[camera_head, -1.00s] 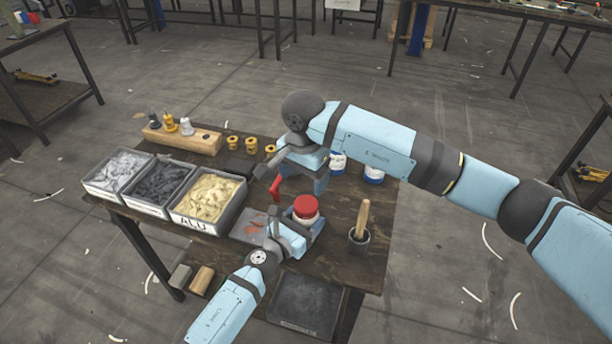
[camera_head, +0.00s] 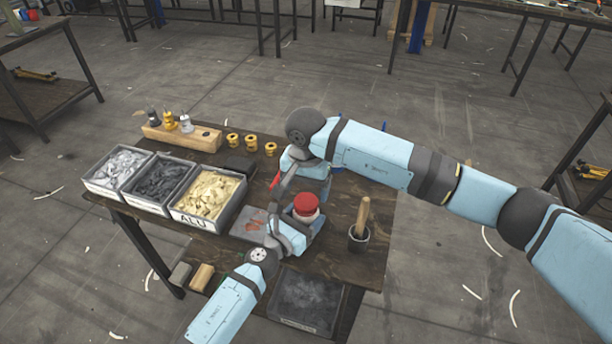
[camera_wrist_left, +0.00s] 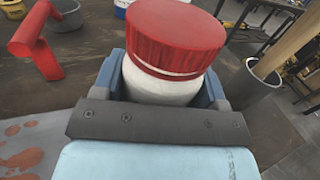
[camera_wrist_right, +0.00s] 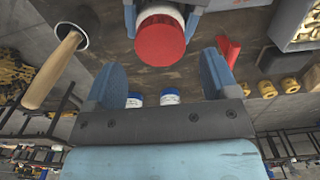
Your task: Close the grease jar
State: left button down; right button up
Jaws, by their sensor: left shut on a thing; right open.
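The grease jar, a white jar (camera_wrist_left: 160,85) with a red lid (camera_wrist_left: 178,35), stands upright in my left gripper (camera_wrist_left: 163,78). The gripper's blue fingers are shut around the white body. The lid sits on top of the jar; I cannot tell whether it is screwed down. In the head view the red lid (camera_head: 306,204) shows above the left gripper (camera_head: 303,220). My right gripper (camera_wrist_right: 162,80) is open and empty. In the right wrist view the lid (camera_wrist_right: 160,42) lies beyond its fingers, not touching them. In the head view the right fingers are just behind and left of the jar.
A pot with a wooden-handled brush (camera_head: 359,238) stands right of the jar. A red handle-like part (camera_wrist_left: 35,45) stands behind left. A stained grey plate (camera_head: 249,226) and bins of rivets (camera_head: 206,200) are to the left. Two white-and-blue cans (camera_wrist_right: 168,97) are behind.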

aim_at(306, 201)
jog(key=shift+f, duration=2)
jog(key=shift+c, duration=0.2)
